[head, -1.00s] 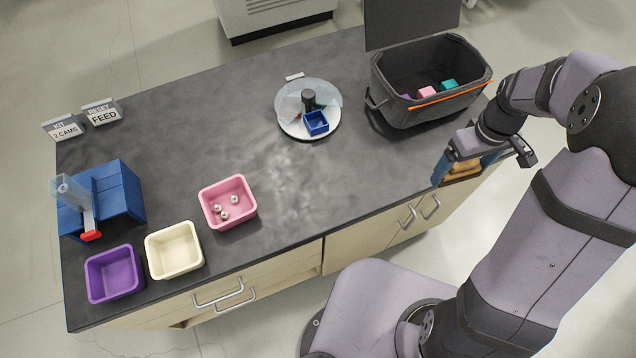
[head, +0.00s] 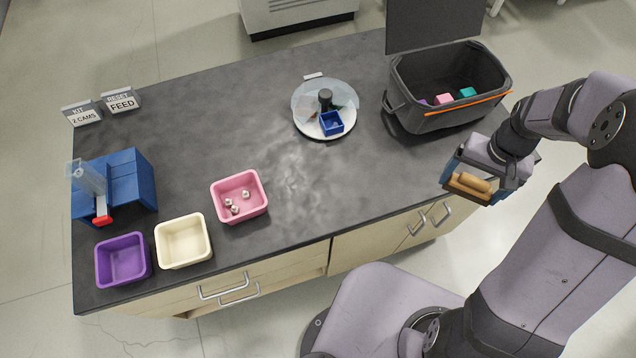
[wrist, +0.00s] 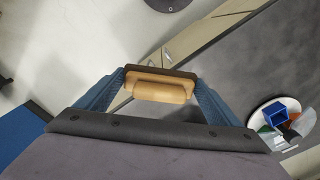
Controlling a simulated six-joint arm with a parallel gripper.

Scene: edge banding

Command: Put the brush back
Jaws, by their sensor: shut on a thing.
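The brush shows a tan wooden body with a darker strip along it. In the wrist view the brush (wrist: 160,88) sits between the blue fingers of my gripper (wrist: 163,84), which is shut on it. In the head view my gripper (head: 474,184) holds the brush (head: 470,183) in the air off the table's front right edge, in front of the grey bin. The brush's bristles cannot be made out clearly.
An open grey bin (head: 398,103) with small coloured blocks stands at the back right. A round white turntable (head: 312,129) holds a blue box. Pink (head: 252,213), cream (head: 183,256) and purple (head: 122,278) trays and a blue fixture (head: 137,180) are at left. The table's middle is clear.

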